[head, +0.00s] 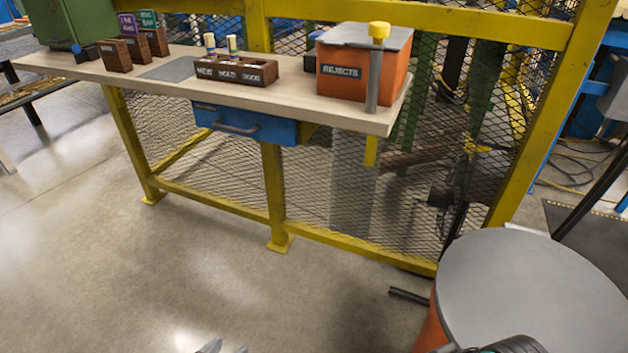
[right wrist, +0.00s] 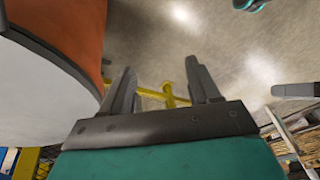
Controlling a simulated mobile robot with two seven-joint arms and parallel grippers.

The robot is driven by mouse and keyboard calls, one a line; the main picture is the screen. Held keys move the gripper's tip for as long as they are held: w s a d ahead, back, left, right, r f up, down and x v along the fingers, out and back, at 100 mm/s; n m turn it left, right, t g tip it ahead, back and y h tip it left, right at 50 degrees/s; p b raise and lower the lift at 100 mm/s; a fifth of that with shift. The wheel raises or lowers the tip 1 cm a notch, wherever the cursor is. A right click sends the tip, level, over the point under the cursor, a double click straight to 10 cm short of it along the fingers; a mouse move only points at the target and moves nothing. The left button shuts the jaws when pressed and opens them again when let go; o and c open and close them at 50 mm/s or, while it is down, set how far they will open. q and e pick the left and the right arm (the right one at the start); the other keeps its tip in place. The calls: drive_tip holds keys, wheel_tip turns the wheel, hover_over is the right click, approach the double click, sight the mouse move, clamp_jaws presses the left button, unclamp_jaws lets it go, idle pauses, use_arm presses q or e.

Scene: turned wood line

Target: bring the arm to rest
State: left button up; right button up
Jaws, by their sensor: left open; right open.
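The tips of my left gripper (head: 222,347) show at the bottom edge of the head view, over bare floor. They are apart and hold nothing that I can see. In the right wrist view, my right gripper (right wrist: 161,66) is open, with nothing between its two grey fingers. Floor and a yellow frame show beyond them. An orange drum side (right wrist: 85,25) is close on the left of that view, beside the fingers and apart from them. Both grippers are well away from the bench (head: 150,68).
A grey-topped orange drum (head: 530,290) stands close at the lower right. On the bench are an orange rejects box (head: 350,85), a labelled wooden rack (head: 235,72) with two upright pieces, and small wooden boxes (head: 115,55). A yellow mesh fence stands behind. The floor at left is clear.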

drive_tip(key=s+d+r+m+t+h, duration=0.1)
drive_tip(key=s+d+r+m+h, duration=0.1)
drive_tip(key=s+d, duration=0.15)
drive_tip(key=w+a+f+t+y, duration=0.3)
drive_tip(key=w+a+f+t, duration=0.2)
drive_tip(key=w+t, duration=0.3)
use_arm(q)
drive_tip(key=s+a+r+y+p, duration=0.1)
drive_tip(key=a+r+p, duration=0.2)
drive_tip(key=r+p, duration=0.7)
drive_tip(key=p, duration=0.5)
drive_tip(key=shift+s+r, duration=0.25)
drive_tip(key=shift+r, duration=0.15)
use_arm(e)
wheel_tip(320, 180, up, 11)
drive_tip(key=d+h, duration=0.1)
drive_tip(key=d, duration=0.1)
drive_tip(key=shift+d+r+g, duration=0.15)
drive_tip(key=shift+d+g, duration=0.05)
drive_tip(key=shift+g, duration=0.2)
